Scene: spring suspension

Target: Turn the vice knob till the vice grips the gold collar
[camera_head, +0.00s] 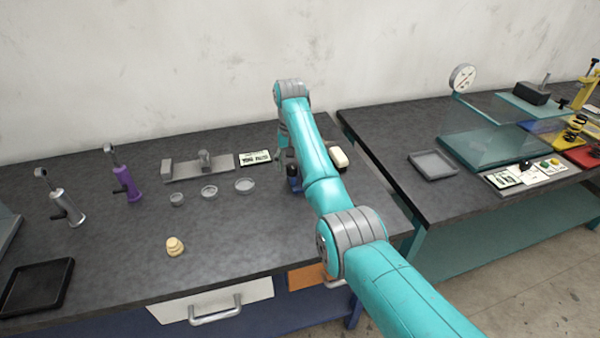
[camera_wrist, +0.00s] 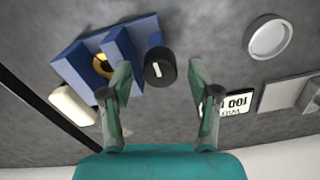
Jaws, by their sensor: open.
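The blue vice (camera_wrist: 72,66) stands on the dark bench in the wrist view, with the gold collar (camera_wrist: 101,65) between its jaws. Part of the collar is hidden by the vice. A gap between collar and jaw is too small to judge. The black vice knob (camera_wrist: 159,69), with a white mark on its face, sticks out on the vice's right. My gripper (camera_wrist: 162,66) is open, one finger on each side of the knob, with no clear contact visible. In the head view my arm partly hides the vice (camera_head: 294,178).
A white block (camera_wrist: 73,105) lies beside the vice. A printed card (camera_wrist: 236,103), a round dish (camera_wrist: 268,38) and a grey fixture (camera_wrist: 290,95) lie to the right. In the head view, the bench front (camera_head: 230,235) is mostly clear, and a second table (camera_head: 395,145) stands right.

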